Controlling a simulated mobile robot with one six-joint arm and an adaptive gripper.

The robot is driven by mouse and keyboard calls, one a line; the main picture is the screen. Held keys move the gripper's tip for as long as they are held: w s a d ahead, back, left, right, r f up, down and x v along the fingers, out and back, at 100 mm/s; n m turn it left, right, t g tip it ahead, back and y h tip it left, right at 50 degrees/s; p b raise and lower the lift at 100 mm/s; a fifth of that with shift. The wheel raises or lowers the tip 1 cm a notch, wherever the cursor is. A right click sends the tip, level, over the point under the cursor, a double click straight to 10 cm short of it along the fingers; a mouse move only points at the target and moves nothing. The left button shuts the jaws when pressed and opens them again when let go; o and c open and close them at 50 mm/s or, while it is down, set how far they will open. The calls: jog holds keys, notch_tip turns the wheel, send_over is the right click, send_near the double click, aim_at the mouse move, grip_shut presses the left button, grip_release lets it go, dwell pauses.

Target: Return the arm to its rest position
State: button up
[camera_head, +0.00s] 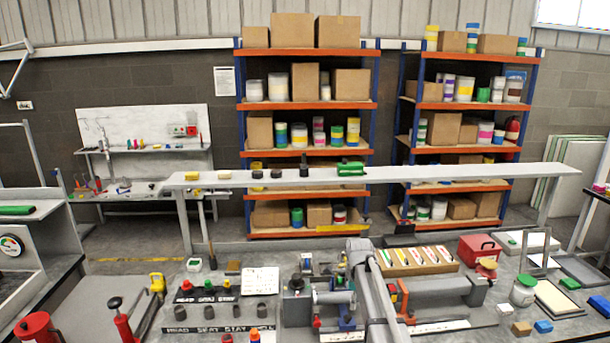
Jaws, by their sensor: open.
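A grey jointed arm, which looks like mine (378,300), rises from the bottom edge right of centre. Its upper bend stands in front of the near workbench. Grey cylinders and dark parts crowd the area left of it, and I cannot tell which of them belong to the arm. I cannot make out my gripper or its fingertips among them. I see nothing that is clearly held.
The near bench carries a labelled plug rack (218,290), a wooden tray of coloured strips (418,261), a red box (479,249) and a white jar (523,290), close around the arm. A long pale shelf (420,173) spans behind. Stocked racks (306,149) stand beyond.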

jog(key=s+f+n+b, duration=0.2)
jog(key=s+n, duration=0.8)
jog(key=s, duration=0.2)
jog(key=s+d+f+n+b, duration=0.1)
jog(key=s+f+n+b, duration=0.2)
jog(key=s+n, duration=0.8)
jog(key=shift+s+f+n, duration=0.2)
jog(key=shift+s+n, duration=0.1)
jog(key=shift+s, duration=0.4)
dwell(1.8)
